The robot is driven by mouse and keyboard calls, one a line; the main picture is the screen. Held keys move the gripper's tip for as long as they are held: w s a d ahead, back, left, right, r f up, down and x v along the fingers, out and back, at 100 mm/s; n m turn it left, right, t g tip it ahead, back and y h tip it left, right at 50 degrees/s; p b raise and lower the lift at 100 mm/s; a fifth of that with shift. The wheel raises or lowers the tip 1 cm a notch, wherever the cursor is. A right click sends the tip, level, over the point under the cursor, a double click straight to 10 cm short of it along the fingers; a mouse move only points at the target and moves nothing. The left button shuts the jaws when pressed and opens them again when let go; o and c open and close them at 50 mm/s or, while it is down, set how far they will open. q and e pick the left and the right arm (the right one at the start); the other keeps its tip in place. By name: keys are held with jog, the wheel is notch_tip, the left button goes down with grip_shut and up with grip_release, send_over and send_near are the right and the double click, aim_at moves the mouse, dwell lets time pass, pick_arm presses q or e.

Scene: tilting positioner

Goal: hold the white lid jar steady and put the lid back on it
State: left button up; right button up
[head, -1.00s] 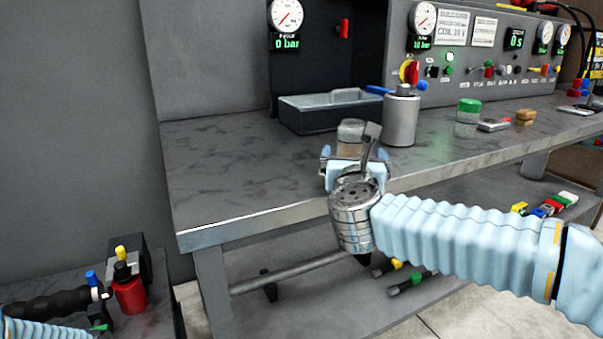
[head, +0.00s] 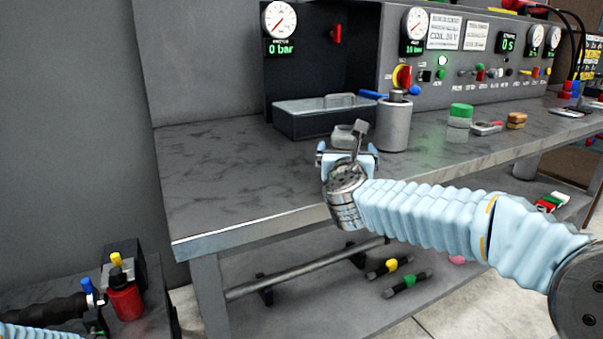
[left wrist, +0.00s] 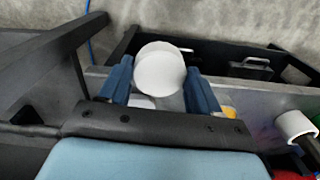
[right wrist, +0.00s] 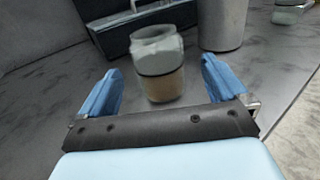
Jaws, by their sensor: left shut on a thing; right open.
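The jar (head: 343,136) is clear glass with tan contents and stands on the bench; its upper part shows in the right wrist view (right wrist: 158,60), with no white lid seen on it. My right gripper (head: 347,150) is open over the bench's front part. In its wrist view the jar stands ahead, between the spread blue fingers (right wrist: 160,75), with no contact seen. The white round lid (left wrist: 160,72) is between the fingers of my left gripper (left wrist: 158,88), which is shut on it. In the head view only part of my left arm shows at lower left.
A dark tray (head: 300,123) and a grey metal canister (head: 394,125) stand close behind and right of the jar. A green-lidded jar (head: 460,115) is farther right. The bench's left part (head: 220,165) is clear. A red bottle (head: 125,300) stands at lower left.

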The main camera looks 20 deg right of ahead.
aim_at(345, 147)
pick_arm(q)
jog(key=shift+r, duration=0.2)
pick_arm(e)
jog(key=shift+w+d+r, duration=0.15)
jog(key=shift+w, duration=0.1)
pick_arm(q)
jog(key=shift+r+p, duration=0.6)
jog(key=shift+p, duration=0.2)
pick_arm(e)
jog(key=x, duration=0.3)
jog(key=shift+w, duration=0.35)
jog(key=shift+w+d, duration=0.3)
jog(key=shift+w, duration=0.1)
